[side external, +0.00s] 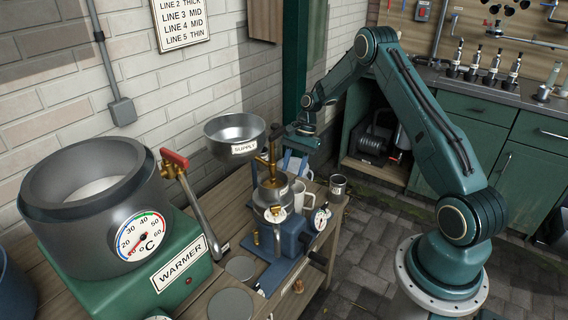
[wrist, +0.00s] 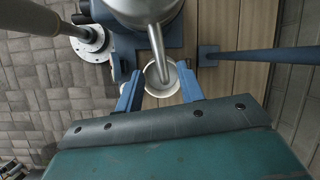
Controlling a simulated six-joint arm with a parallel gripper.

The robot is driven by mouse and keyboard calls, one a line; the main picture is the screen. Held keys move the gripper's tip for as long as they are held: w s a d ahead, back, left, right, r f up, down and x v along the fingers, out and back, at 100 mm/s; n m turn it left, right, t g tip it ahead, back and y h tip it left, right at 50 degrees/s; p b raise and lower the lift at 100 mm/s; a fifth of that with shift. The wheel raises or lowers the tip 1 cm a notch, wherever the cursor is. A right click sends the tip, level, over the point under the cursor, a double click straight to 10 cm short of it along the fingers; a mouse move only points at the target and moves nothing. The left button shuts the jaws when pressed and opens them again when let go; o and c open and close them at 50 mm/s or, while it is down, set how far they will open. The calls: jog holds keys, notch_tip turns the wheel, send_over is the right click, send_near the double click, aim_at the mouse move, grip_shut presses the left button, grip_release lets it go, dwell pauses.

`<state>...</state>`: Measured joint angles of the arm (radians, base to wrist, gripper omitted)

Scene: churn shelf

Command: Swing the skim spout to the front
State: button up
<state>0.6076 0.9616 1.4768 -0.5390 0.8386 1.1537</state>
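The separator is a blue machine (side external: 290,236) with a metal bowl body (side external: 272,193) and a supply bowl (side external: 235,133) above. In the wrist view a thin silver spout (wrist: 157,50) comes down from the metal body, its lower end over a white mug (wrist: 161,88). No label shows whether it is the skim spout. My gripper (wrist: 160,73) is open, its two blue fingers on either side of the spout's lower end, with gaps visible. In the side view my gripper (side external: 293,163) is behind the separator, and the spout there is hidden. The white mug also shows there (side external: 300,196).
A metal cup (side external: 338,187) stands right of the mug near the bench edge. A dial (side external: 320,218) sits at the machine's front right. A blue bar (wrist: 260,55) lies right of my fingers in the wrist view. The green warmer (side external: 175,275) with its pot is at left.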

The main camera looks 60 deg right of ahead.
aim_at(290, 182)
jog(key=shift+x, duration=2.45)
grip_shut()
